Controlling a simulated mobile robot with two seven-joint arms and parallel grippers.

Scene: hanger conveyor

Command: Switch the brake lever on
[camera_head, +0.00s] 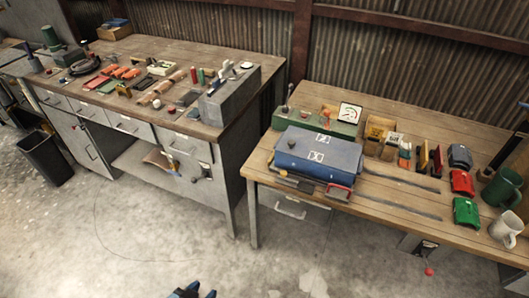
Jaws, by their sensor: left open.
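No part is clearly marked as the brake lever, and I cannot tell which one it is. A small red knob (429,271) shows low at the right, below the right workbench's front edge, near a small dark fitting. A dark upright lever-like part (508,150) stands at the far right of that bench. My left gripper (192,292) just enters at the bottom edge, dark blue and open. It is over the bare floor, apart from both benches, with nothing seen between its fingers. My right gripper is not in view.
The left workbench (150,55) carries many tools and a grey box (228,95). The right workbench (400,205) holds a blue case (318,153), a green meter box, mugs and small parts. A black bin (45,157) stands at left. The concrete floor (150,230) in front is clear.

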